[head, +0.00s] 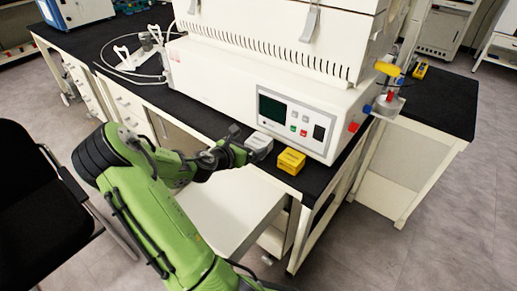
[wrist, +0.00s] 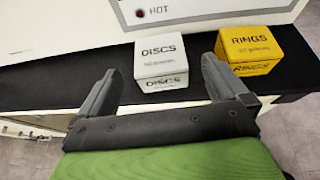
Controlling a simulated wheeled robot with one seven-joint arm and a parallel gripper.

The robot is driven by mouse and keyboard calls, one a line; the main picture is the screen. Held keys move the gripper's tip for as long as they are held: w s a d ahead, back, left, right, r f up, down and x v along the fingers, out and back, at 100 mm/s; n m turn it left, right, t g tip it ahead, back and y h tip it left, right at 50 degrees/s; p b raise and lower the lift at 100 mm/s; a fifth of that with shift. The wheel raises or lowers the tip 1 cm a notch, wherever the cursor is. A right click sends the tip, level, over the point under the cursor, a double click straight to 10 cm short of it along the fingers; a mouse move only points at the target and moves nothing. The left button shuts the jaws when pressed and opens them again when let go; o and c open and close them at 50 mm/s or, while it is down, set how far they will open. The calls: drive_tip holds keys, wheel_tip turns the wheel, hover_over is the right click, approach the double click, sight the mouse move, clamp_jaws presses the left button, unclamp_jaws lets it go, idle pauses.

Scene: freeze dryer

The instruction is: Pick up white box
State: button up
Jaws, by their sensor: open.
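The white box (head: 259,145) sits on the black bench top in front of the freeze dryer. In the wrist view the white box (wrist: 161,62) is marked DISCS and stands upright between and just beyond my two fingertips. My gripper (head: 243,143) is open and empty, close to the left side of the box in the head view. In the wrist view my gripper (wrist: 157,82) has its fingers spread wide, left and right of the box. I cannot tell whether a finger touches it.
A yellow box (head: 291,161), marked RINGS in the wrist view (wrist: 256,48), stands just right of the white box, close to my right finger. The freeze dryer (head: 240,92) rises behind both. The black bench top (head: 207,124) has its front edge near my gripper. A black chair (head: 35,190) stands at left.

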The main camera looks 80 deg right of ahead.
sight(258, 141)
drive_tip(key=b+x, duration=0.2)
drive_tip(key=x, duration=0.3)
drive_tip(key=shift+d+f, duration=0.2)
drive_tip(key=shift+d, duration=0.1)
drive_tip(key=shift+a+r, duration=0.1)
drive_tip(key=shift+c, duration=0.2)
drive_tip(key=c, duration=0.9)
